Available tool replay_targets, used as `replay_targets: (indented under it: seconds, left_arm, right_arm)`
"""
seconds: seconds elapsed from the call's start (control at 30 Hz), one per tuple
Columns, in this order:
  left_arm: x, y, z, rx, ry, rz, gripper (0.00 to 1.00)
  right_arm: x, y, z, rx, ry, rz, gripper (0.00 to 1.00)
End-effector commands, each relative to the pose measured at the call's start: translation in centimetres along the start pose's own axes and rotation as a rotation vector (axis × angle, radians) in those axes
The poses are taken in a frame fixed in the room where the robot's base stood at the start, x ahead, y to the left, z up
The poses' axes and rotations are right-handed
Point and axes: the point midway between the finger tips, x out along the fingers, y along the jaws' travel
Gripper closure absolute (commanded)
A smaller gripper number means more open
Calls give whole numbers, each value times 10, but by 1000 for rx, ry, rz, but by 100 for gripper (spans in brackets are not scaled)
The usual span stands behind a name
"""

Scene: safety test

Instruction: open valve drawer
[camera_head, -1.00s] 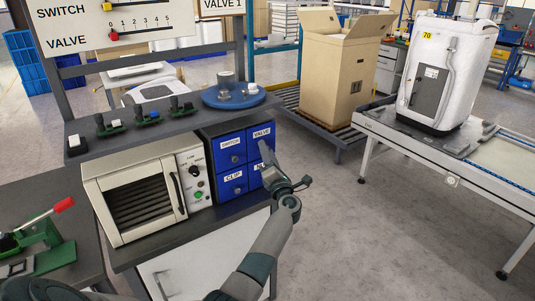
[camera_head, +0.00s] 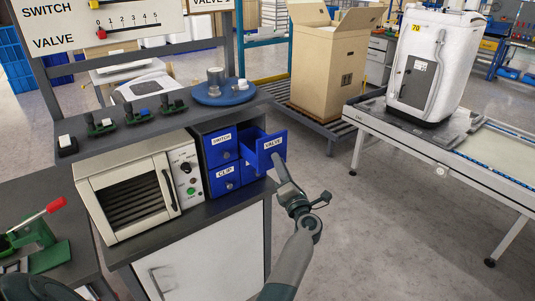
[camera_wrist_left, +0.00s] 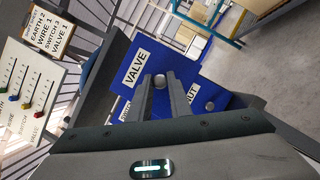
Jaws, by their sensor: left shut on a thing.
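The blue valve drawer (camera_head: 268,144) is at the upper right of the blue drawer cabinet (camera_head: 211,142) and stands pulled out, its open top showing. My left gripper (camera_head: 278,164) is at the drawer front, shut on its knob. In the left wrist view the fingers (camera_wrist_left: 160,88) close around the round knob (camera_wrist_left: 159,79), beside the VALVE label (camera_wrist_left: 136,67). The switch drawer (camera_head: 221,147) and clip drawer (camera_head: 226,177) are shut. The nut drawer below the valve drawer is partly hidden in the head view. My right gripper is not in view.
A small oven (camera_head: 133,188) stands left of the cabinet. The shelf above holds a blue round tray (camera_head: 225,95) and several small switches. A conveyor (camera_head: 480,170) and a cardboard box (camera_head: 325,65) are to the right. The floor (camera_head: 380,230) between is clear.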

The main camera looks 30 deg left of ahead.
Motion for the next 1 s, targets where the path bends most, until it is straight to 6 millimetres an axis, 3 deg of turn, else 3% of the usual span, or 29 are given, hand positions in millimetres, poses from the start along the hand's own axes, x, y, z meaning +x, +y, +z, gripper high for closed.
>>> replay_targets:
  seconds: [0.13,0.43,0.47,0.53,1.0]
  left_arm:
    - [-17,0,7,-1,1,-1,100]
    - [-18,0,7,0,1,0,100]
    - [-18,0,7,0,1,0,78]
    - [-18,0,7,1,1,0,63]
    - [-20,-2,8,0,1,0,63]
  right_arm:
    - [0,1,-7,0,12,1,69]
    - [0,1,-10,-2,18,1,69]
    - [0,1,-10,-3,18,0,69]
    - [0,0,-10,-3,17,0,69]
    - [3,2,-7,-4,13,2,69]
